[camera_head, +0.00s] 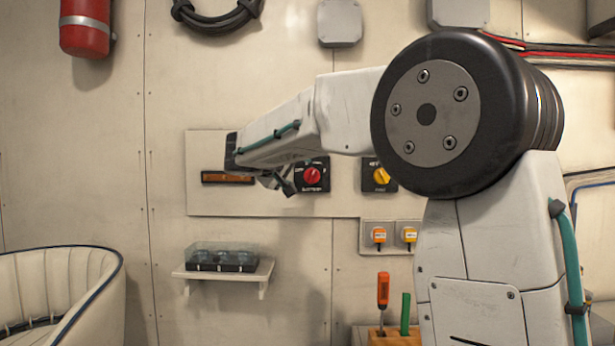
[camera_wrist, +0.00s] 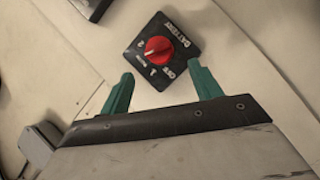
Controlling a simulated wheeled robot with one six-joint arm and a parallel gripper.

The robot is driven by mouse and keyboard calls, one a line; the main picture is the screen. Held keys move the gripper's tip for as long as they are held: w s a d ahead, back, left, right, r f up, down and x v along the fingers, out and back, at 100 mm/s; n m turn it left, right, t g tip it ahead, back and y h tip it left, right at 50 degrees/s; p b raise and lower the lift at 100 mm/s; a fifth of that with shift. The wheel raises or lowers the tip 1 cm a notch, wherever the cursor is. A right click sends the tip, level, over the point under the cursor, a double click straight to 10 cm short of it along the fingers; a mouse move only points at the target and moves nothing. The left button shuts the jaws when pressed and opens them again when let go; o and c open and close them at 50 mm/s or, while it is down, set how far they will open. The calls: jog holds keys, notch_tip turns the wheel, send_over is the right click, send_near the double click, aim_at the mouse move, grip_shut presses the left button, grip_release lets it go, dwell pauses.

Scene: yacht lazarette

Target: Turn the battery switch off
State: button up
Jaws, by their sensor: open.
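The battery switch is a red knob (camera_wrist: 158,49) on a black square plate (camera_wrist: 178,40) with white lettering, "BATTERY", "OFF", "1" and "2" among it. In the wrist view the plate looks rotated, and which mark the knob points at is too small to tell. In the head view the red knob (camera_head: 312,175) sits on the wall panel. My gripper (camera_wrist: 160,82) is open, its two teal fingers apart and empty, with the switch ahead between and beyond the tips. In the head view my gripper (camera_head: 284,186) is just left of the switch, partly hidden by my arm.
A yellow knob (camera_head: 381,175) on a similar plate is right of the switch, close to my arm. Below are two orange-and-yellow switches (camera_head: 378,235), a shelf (camera_head: 225,274) with a clear-lidded box, and a wooden block (camera_head: 395,338) holding tools. A fire extinguisher (camera_head: 85,28) hangs upper left.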

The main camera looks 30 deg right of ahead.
aim_at(310, 176)
jog(key=x, duration=0.7)
jog(key=shift+s+f, duration=0.1)
jog(key=c, duration=0.9)
